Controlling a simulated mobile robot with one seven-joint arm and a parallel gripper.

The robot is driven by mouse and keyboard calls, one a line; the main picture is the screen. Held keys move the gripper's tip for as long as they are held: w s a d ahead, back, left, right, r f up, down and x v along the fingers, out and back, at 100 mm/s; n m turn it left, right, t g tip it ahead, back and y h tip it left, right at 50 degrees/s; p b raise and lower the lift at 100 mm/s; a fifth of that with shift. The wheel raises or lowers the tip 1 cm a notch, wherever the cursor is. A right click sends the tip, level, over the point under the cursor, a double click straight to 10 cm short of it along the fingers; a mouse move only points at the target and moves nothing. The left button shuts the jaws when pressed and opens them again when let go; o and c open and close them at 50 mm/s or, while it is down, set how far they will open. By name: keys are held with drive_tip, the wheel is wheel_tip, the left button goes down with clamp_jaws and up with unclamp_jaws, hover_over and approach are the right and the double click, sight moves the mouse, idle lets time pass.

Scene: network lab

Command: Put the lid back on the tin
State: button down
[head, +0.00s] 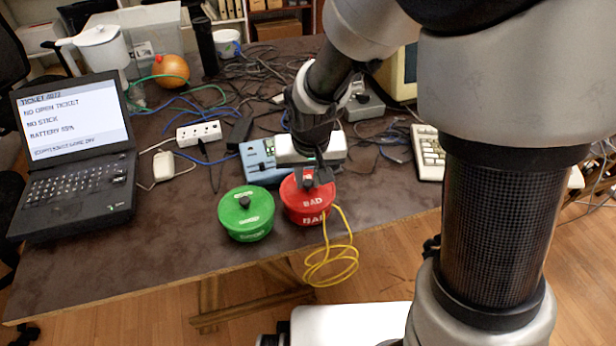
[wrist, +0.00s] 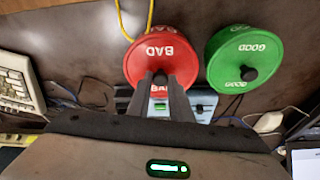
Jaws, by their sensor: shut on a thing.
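The red lid (head: 312,202) is marked BAD and sits at the top of the red tin (head: 314,220) near the table's front edge. My gripper (head: 308,178) is above it, shut on the lid's knob, which the fingers mostly hide. The wrist view shows the fingers (wrist: 160,82) over the red lid (wrist: 160,45). I cannot tell whether the lid is fully seated or just above the rim. A yellow cable (head: 334,262) comes from the tin's right side and hangs in loops over the table edge.
A green tin (head: 246,222) with a black-knobbed lid marked GOOD stands just left of the red one. A blue box (head: 262,160) is close behind. A laptop (head: 75,155) is at left, a power strip (head: 199,133) and tangled cables behind, a keyboard (head: 428,150) at right.

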drive_tip(key=c, duration=1)
unclamp_jaws()
drive_tip(key=shift+r, duration=0.15)
drive_tip(key=shift+r+p, duration=2.6)
drive_tip(key=shift+r, duration=0.75)
clamp_jaws()
